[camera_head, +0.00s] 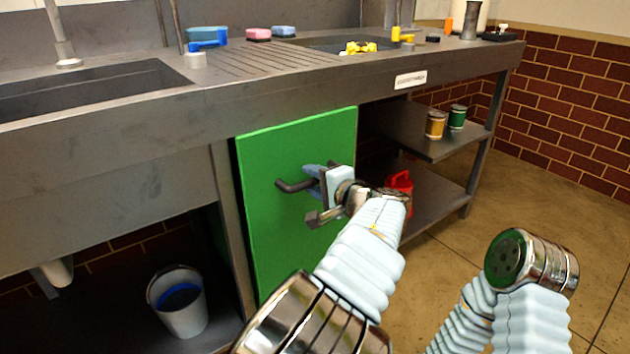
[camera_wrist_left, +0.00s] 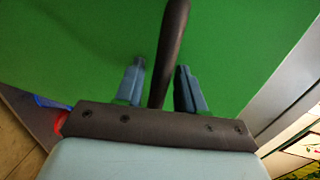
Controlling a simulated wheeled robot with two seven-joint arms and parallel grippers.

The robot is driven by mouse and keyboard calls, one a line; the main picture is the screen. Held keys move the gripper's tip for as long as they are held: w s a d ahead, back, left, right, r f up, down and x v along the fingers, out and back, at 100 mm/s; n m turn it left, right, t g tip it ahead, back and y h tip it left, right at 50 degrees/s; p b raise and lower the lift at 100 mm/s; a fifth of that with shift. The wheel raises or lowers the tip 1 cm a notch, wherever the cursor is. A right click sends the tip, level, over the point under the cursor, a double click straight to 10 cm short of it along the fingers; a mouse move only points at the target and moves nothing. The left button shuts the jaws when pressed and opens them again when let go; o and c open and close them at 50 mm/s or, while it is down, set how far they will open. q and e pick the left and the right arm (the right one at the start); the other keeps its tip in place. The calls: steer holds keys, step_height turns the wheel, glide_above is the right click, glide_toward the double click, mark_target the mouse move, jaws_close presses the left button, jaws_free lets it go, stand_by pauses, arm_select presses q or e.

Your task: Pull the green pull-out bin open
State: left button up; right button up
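The green pull-out bin (camera_head: 268,235) has a flat green front under the counter, and it looks shut, about flush with the frame. Its dark bar handle (camera_head: 291,186) sticks out from the upper middle of the front. My left gripper (camera_head: 313,178) is at the handle. In the left wrist view, the handle (camera_wrist_left: 175,35) runs between the two blue fingers of the gripper (camera_wrist_left: 162,82). A gap shows on the left side of the bar, and the right finger is close to it. The fingers are open around the handle. My right gripper is out of view.
A white bucket (camera_head: 182,312) stands on the lower shelf at left. A red container (camera_head: 400,184) and two cans (camera_head: 436,124) are on the shelves to the right. The counter (camera_head: 180,112) overhangs the bin. The tiled floor (camera_head: 450,275) at right is clear.

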arm_select(q)
jaws_close()
steer(key=shift+s+d, duration=0.1)
steer(key=shift+s, duration=0.05)
